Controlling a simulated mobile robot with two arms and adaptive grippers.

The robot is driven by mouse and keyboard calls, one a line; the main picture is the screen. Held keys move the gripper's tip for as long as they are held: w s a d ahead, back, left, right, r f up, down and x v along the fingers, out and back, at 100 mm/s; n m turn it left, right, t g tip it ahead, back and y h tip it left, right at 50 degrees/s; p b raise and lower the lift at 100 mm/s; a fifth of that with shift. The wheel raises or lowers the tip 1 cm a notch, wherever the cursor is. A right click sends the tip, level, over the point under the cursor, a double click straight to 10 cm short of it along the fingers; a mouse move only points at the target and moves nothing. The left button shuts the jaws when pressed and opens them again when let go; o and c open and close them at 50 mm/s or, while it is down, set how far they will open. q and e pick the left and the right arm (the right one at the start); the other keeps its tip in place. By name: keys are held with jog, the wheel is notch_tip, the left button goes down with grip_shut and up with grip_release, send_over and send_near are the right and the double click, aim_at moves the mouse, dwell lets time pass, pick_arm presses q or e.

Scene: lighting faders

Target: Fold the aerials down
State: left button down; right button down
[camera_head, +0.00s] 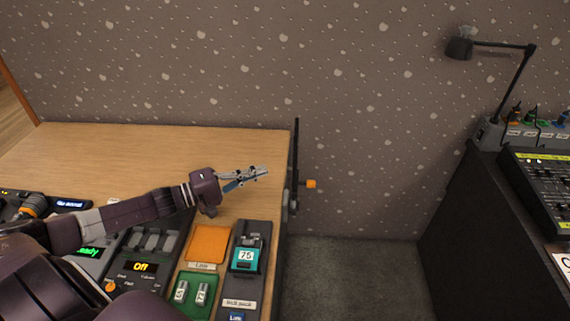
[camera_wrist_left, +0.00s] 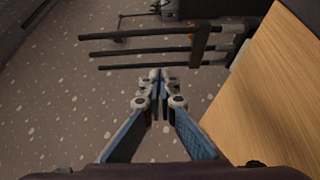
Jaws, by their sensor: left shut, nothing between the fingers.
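The aerials show in the head view as a thin dark upright rod (camera_head: 296,150) at the table's right edge, with an orange piece (camera_head: 311,184) beside its lower part. From there the rods overlap. In the left wrist view several parallel dark rods (camera_wrist_left: 130,50) stick out past the table edge, joined to a dark bracket (camera_wrist_left: 201,42). My left gripper (camera_head: 262,173) is shut and empty above the table, just left of the upright rod. In the left wrist view its fingertips (camera_wrist_left: 155,76) appear close to the nearest rod; contact cannot be told. My right gripper is out of view.
The wooden table (camera_head: 150,145) is bare behind my left arm. A grey device with a 75 display (camera_head: 245,258) and a green box (camera_head: 193,297) lie near its front right. A gap of floor (camera_head: 355,265) separates it from a black desk (camera_head: 470,225) with a lamp (camera_head: 460,48).

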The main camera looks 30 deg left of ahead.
pick_arm(q)
jog(key=x, duration=0.8)
jog(key=shift+w, duration=0.15)
jog(key=shift+d, duration=0.2)
